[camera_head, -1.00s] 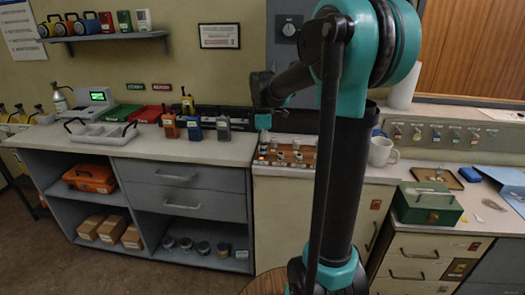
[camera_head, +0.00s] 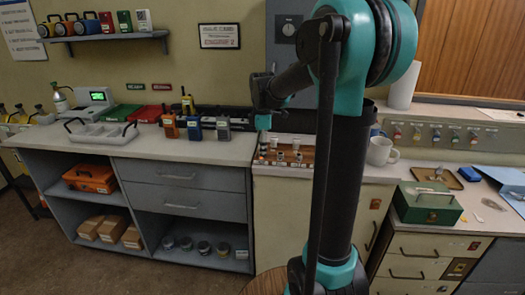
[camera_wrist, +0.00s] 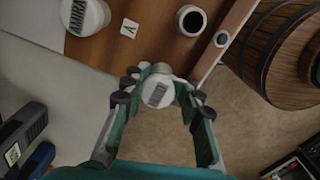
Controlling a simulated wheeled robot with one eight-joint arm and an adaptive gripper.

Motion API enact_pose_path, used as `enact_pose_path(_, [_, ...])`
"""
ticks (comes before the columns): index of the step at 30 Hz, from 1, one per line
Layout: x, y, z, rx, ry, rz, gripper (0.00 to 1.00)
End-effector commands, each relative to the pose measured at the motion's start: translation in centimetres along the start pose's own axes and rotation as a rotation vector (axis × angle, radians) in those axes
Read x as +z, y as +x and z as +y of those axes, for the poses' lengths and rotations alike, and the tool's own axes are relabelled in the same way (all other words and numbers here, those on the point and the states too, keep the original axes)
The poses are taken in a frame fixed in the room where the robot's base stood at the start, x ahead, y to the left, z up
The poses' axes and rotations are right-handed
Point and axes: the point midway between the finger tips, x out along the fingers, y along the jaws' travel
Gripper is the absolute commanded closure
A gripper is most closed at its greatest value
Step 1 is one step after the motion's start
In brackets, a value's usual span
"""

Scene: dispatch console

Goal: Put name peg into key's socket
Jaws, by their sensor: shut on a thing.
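My gripper (camera_wrist: 155,90) is shut on a white round peg (camera_wrist: 158,92) with a grey label on its top; the lettering is too small to read surely. In the wrist view the peg is seen from above, near the edge of the brown wooden board (camera_wrist: 150,50). An empty dark socket (camera_wrist: 192,20) with a white rim is ahead of it to the right. Another white peg (camera_wrist: 85,14), labelled AMIRA, stands at upper left beside a small tile (camera_wrist: 129,28) marked A. In the head view several pegs (camera_head: 280,155) stand on the board, and my gripper is mostly hidden there.
A wooden barrel-like thing (camera_wrist: 285,50) is at right in the wrist view. A white mug (camera_head: 380,151) and a green box (camera_head: 427,204) stand right of the board. Radios (camera_head: 195,128) stand left of it. A wall card (camera_head: 219,36) reads ENGINE 2 on its lower line.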

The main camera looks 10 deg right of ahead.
Motion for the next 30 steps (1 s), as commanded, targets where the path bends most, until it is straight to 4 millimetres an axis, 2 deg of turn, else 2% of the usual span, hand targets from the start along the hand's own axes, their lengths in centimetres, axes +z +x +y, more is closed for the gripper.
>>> enact_pose_path(13, [0.02, 0.72, -0.25, -0.003, 0.0, 0.0, 0.93])
enact_pose_path(14, [0.02, 0.72, -0.25, -0.003, 0.0, 0.0, 0.62])
enact_pose_path(21, [0.0, 0.61, -0.18, -0.002, 0.0, 0.0, 0.33])
enact_pose_path(30, [0.0, 0.55, -0.12, -0.001, 0.0, 0.0, 0.33])
